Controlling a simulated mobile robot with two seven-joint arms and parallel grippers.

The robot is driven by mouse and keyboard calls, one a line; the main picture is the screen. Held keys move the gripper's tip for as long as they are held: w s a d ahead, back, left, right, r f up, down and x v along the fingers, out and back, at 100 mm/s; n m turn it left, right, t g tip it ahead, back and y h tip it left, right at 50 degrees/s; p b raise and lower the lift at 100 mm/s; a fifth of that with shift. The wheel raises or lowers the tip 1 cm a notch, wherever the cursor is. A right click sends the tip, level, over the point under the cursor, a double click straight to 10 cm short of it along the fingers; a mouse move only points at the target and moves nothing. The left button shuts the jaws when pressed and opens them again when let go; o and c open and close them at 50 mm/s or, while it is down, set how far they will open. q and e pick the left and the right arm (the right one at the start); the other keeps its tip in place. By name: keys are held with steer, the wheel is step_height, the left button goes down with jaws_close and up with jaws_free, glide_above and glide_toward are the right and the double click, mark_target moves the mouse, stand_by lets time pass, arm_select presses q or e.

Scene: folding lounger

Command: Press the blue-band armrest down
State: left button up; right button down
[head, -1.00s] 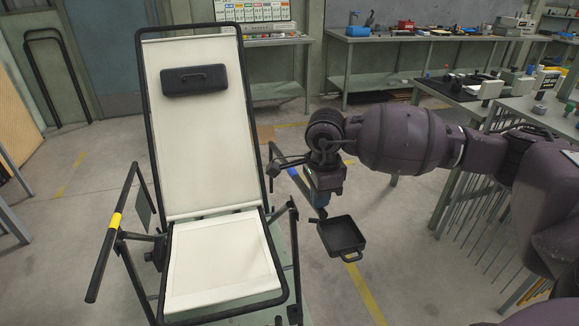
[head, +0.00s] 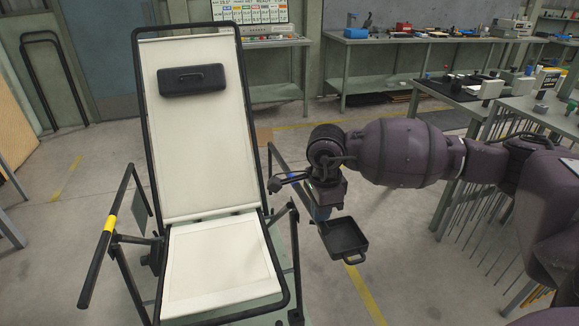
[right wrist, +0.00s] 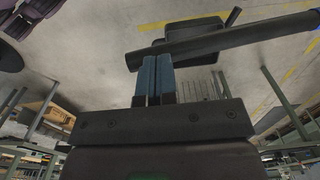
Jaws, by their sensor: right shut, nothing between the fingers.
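The lounger (head: 205,150) has a white back and seat in a black tube frame. Its blue-band armrest is the black bar on the right, with its blue band (head: 291,176) partly showing beside my right wrist. The bar (right wrist: 235,38) also crosses the right wrist view, just past my fingertips. My right gripper (head: 321,212) is shut and empty, with its blue fingers (right wrist: 155,77) at the bar near its end. I cannot tell whether they touch it. The yellow-band armrest (head: 108,228) is on the left. My left gripper is not in view.
A black tray (head: 345,238) with a handle is just right of my right gripper. Workbenches (head: 400,75) with tools stand behind and at the right. Open floor lies between the lounger and the benches.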

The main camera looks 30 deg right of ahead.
mark_target(320, 225)
steer(key=shift+f, duration=0.65)
steer(key=shift+f+b, duration=0.7)
steer(key=shift+f, duration=0.25)
steer(key=shift+f+b, duration=0.3)
steer(key=shift+f, duration=0.4)
steer(key=shift+r, duration=0.6)
steer(key=shift+r+p, duration=1.55)
steer(key=shift+r, duration=1.55)
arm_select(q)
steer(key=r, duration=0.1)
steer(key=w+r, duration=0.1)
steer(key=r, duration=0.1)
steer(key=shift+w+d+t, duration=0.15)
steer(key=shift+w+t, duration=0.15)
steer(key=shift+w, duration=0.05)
arm_select(e)
steer(key=shift+f, duration=0.1)
